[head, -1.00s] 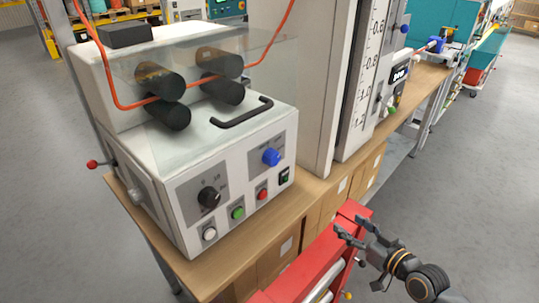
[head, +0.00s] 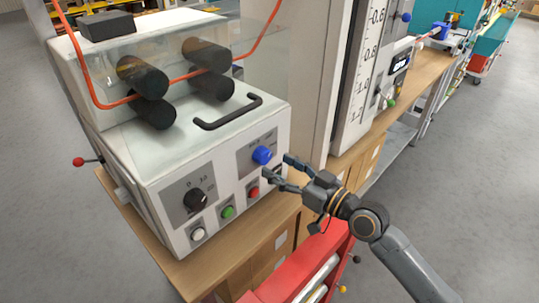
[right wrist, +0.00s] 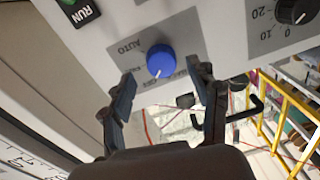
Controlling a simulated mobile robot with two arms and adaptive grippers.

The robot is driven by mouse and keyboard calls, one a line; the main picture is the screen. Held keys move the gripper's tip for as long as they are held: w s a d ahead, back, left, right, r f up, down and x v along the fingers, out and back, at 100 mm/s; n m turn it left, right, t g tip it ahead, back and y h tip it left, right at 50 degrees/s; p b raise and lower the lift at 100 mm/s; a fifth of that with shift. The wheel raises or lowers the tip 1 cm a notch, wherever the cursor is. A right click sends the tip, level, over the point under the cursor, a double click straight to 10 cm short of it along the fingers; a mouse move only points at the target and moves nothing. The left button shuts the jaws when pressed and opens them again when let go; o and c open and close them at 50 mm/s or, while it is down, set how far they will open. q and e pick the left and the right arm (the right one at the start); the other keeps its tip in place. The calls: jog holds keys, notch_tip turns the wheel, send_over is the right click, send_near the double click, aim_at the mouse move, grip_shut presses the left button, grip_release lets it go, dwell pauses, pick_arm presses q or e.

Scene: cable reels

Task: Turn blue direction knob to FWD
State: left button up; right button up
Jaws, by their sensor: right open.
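The blue knob (head: 261,155) sits on a grey plate on the sloped front of the white machine (head: 165,205). My right gripper (head: 276,165) is open in front of the knob, with its fingertips close to it. In the right wrist view the knob (right wrist: 161,60) shows just beyond the gap between the two open fingers (right wrist: 164,90). A white mark shows on the knob's lower edge in that view. I cannot tell whether a finger touches the knob. My left gripper is not in view.
A black knob (head: 197,199) and white (head: 197,234), green (head: 227,212) and red (head: 253,192) buttons lie near on the same panel. A black handle (head: 228,112) is above. A red cabinet (head: 300,265) stands below the wooden bench edge.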

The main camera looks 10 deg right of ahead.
aim_at(267, 160)
jog(key=shift+x, duration=1.95)
jog(key=c, duration=1.2)
